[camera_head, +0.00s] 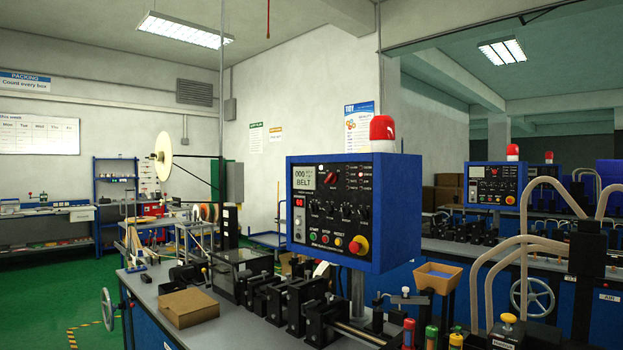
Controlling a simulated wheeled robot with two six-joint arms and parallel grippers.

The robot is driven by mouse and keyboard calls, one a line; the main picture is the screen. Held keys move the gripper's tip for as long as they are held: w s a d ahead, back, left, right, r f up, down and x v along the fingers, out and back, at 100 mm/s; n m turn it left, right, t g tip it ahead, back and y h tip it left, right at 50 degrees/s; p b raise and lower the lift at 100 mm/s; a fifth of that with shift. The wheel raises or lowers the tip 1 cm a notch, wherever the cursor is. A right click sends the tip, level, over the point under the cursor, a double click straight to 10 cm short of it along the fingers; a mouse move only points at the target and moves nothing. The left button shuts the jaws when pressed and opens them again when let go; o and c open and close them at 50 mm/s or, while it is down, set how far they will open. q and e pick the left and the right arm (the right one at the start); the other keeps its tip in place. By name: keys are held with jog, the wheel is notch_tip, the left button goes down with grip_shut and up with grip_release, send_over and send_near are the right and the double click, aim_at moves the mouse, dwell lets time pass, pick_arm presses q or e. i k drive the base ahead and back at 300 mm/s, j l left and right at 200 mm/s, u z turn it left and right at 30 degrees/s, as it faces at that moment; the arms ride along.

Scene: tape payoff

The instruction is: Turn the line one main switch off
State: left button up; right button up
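A blue control box (398,215) with a black front panel stands on a grey post above the near bench. Below are a row of black toggles, small START, STOP and RESET buttons, and a red mushroom button (360,245) on yellow. A red beacon (382,129) tops the box. I cannot tell which control is marked as the main switch. Neither of my grippers shows.
The near bench carries a cardboard box (187,308), black machine blocks (310,308) and an orange bin (437,277). A second blue control box (494,184) stands farther right. Beige hoses (522,250) arch at the right. Open green floor (45,297) lies at the left.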

aim_at(332, 178)
jog(key=i+j+z, duration=0.35)
jog(key=j, duration=0.25)
jog(key=i+j+z, duration=0.2)
jog(key=j+z, duration=0.2)
jog(key=j, duration=0.25)
jog(key=i, duration=0.05)
